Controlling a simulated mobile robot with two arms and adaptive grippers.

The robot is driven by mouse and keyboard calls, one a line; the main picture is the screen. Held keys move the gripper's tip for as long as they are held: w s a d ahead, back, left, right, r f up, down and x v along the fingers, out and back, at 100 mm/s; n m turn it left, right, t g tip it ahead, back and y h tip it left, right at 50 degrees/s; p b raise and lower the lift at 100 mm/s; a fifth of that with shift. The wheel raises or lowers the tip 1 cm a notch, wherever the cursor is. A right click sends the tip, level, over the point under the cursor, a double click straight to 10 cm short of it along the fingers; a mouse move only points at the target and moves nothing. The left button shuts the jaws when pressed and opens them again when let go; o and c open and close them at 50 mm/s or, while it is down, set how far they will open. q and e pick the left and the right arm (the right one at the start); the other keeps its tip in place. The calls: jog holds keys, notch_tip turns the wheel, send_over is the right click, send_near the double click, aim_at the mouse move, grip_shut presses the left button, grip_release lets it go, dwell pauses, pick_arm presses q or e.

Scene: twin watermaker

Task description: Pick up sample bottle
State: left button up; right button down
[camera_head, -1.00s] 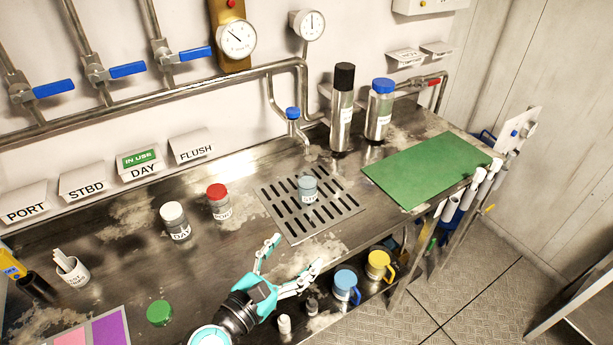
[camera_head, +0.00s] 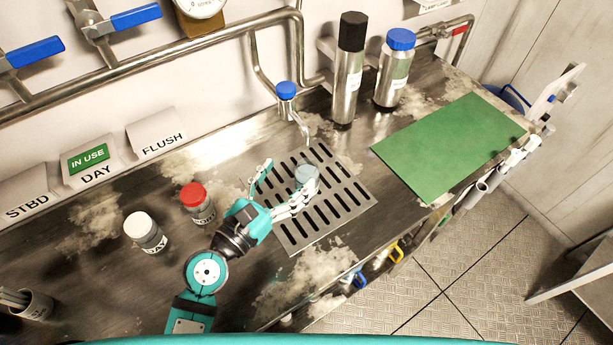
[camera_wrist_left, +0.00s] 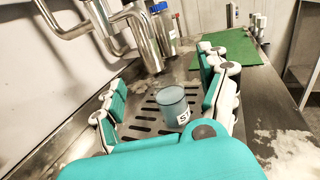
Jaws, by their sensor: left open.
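The sample bottle (camera_head: 307,177) is a small grey-blue translucent container with a white label. It stands upright on the slotted drain grate, below the tap with the blue cap. My left gripper (camera_head: 279,182) is open beside it, with one finger partly in front of the bottle in the head view. In the left wrist view the bottle (camera_wrist_left: 173,104) stands ahead between the two spread fingers (camera_wrist_left: 165,98), nearer the right one. I cannot tell whether any finger touches it. My right gripper is not in view.
A red-capped bottle (camera_head: 198,204) and a white-capped bottle (camera_head: 146,234) stand left of my gripper. The blue-capped tap (camera_head: 287,98) is behind the grate (camera_head: 345,213). Two steel flasks stand at the back. A green mat (camera_head: 450,147) lies to the right.

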aim_at(301, 172)
pick_arm(q)
notch_tip(301, 172, down, 4)
jog(key=shift+f+b, duration=0.15)
jog(key=shift+b, duration=0.6)
jog(key=shift+w+f, duration=0.1)
jog(key=shift+w, duration=0.25)
jog(key=shift+p+x, duration=0.45)
jog(key=shift+x, duration=0.6)
jog(key=x, duration=0.5)
jog(key=shift+p, duration=0.4)
jog(key=shift+w+d, duration=0.1)
jog(key=shift+c, duration=0.5)
grip_shut()
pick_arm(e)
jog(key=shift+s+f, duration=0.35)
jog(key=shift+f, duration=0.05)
